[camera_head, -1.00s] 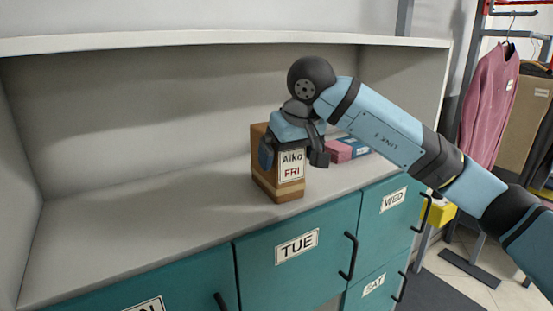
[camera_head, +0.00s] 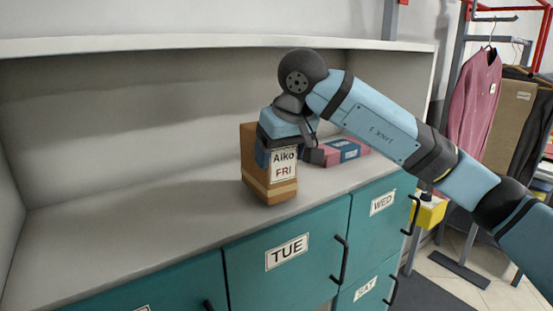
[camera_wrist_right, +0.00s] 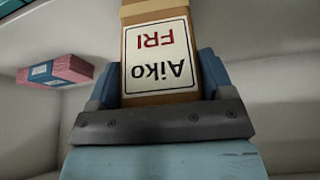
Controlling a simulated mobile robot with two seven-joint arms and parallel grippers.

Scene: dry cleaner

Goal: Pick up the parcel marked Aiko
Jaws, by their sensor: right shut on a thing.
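The parcel (camera_head: 258,189) is a brown box standing upright on the grey counter, with a white label reading "Aiko FRI". My right gripper (camera_head: 283,146) comes down over its upper part and is shut on it, with a finger on either side. In the right wrist view the parcel (camera_wrist_right: 191,27) sits between the two blue fingers of the gripper (camera_wrist_right: 160,85), its label upside down in that picture. I cannot tell whether the parcel's base still touches the counter. My left gripper is not in view.
A pink and blue package (camera_head: 343,151) lies behind and right of the parcel. The counter (camera_head: 130,235) is bare to the left. Below are teal drawers marked TUE (camera_head: 287,252), WED (camera_head: 383,202) and SAT (camera_head: 365,288) with black handles. A shelf board (camera_head: 150,41) runs above. Clothes hang at right.

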